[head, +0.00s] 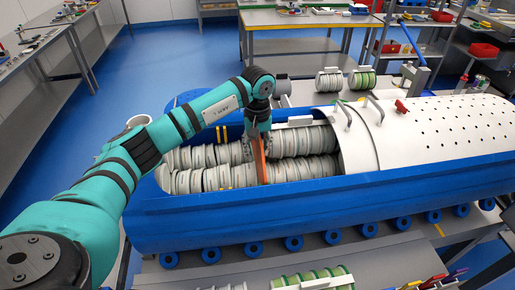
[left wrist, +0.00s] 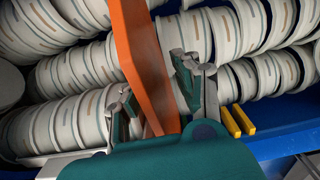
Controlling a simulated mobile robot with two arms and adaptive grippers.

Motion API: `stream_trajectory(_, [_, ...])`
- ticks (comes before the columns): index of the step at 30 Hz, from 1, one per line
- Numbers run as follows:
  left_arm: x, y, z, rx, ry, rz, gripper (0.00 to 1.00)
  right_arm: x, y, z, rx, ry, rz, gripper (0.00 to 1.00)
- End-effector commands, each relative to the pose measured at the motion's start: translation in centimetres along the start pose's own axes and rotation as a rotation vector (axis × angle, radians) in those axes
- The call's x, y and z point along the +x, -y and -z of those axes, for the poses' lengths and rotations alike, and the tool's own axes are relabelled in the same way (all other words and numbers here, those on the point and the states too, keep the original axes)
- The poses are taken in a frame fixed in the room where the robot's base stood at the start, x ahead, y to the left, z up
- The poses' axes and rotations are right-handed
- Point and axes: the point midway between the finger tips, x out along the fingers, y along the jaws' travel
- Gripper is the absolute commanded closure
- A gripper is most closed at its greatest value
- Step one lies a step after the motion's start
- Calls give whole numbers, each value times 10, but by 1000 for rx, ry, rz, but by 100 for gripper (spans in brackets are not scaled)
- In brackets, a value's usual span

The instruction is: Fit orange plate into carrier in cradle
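The orange plate (head: 259,160) stands upright among the pale ring-shaped pieces in the open part of the white carrier (head: 440,130). The carrier lies in the long blue cradle (head: 300,207). My left gripper (head: 258,133) is above the plate, at its top edge. The plate's lower part is hidden among the pieces. My right gripper is not in view.
Rows of pale ring-shaped pieces (head: 205,178) lie on both sides of the plate. Two yellow strips (left wrist: 237,120) show near the cradle wall. A handled white cover (head: 375,135) closes in the right. Benches (head: 310,20) stand behind, with blue floor between.

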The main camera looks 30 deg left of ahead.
Motion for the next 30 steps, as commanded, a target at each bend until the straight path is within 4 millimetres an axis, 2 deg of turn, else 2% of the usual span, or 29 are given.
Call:
stream_trajectory(6, [-3, 0, 0, 0, 0, -1, 69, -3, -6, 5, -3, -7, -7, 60])
stream_trajectory(8, [-5, 0, 1, 0, -2, -2, 69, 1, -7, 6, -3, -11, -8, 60])
stream_trajectory(11, [-18, -1, 1, 0, -4, -4, 69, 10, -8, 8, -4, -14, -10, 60])
stream_trajectory(21, [-90, -1, 1, -1, -4, -4, 69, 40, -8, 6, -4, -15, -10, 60])
stream_trajectory(25, [-110, -1, 1, -1, -3, -2, 69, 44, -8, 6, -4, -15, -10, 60])
stream_trajectory(30, [-121, 0, 0, -1, 0, 0, 69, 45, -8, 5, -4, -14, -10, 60])
